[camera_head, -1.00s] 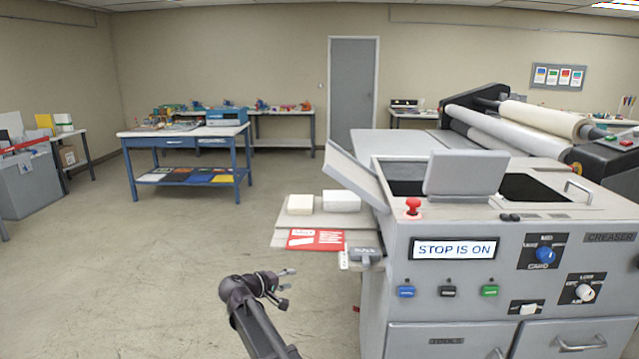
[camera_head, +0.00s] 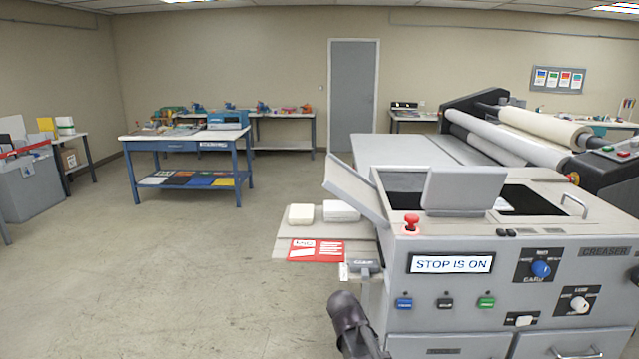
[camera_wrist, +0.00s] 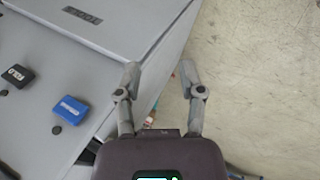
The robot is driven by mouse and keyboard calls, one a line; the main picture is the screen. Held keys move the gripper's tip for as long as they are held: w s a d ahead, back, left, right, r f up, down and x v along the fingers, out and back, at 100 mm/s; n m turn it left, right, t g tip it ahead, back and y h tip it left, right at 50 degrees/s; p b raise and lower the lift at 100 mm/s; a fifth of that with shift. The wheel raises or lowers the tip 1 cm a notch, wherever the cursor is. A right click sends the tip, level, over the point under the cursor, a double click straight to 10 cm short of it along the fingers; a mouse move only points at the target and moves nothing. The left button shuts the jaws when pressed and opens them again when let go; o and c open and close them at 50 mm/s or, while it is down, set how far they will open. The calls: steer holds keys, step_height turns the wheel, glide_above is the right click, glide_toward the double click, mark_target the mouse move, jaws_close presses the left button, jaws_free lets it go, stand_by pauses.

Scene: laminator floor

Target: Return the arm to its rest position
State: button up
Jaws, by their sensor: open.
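My gripper (camera_wrist: 160,85) is open and empty in the wrist view, its two fingers spread apart. The grey creaser machine (camera_wrist: 75,75) lies beneath and to the left of the fingers there, with bare floor to the right. In the head view my dark arm shows at the bottom, just left of the front of the creaser (camera_head: 455,300); the gripper's fingers cannot be made out there.
A red stop knob (camera_head: 411,222) stands on the creaser's top corner. A side shelf (camera_head: 262,247) holds two pale stacks and a red card (camera_head: 316,250), close to my arm. A blue table (camera_head: 187,143) stands farther back. The floor at left is clear.

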steer(key=s+d+r+m+g+y+p, duration=0.1)
steer(key=s+d+y, duration=0.3)
steer(key=s, duration=0.7)
steer(key=shift+m+g+y+p, duration=0.4)
steer(key=shift+m+g+p, duration=0.1)
steer(key=shift+m+p, duration=0.25)
steer(key=shift+c, duration=0.4)
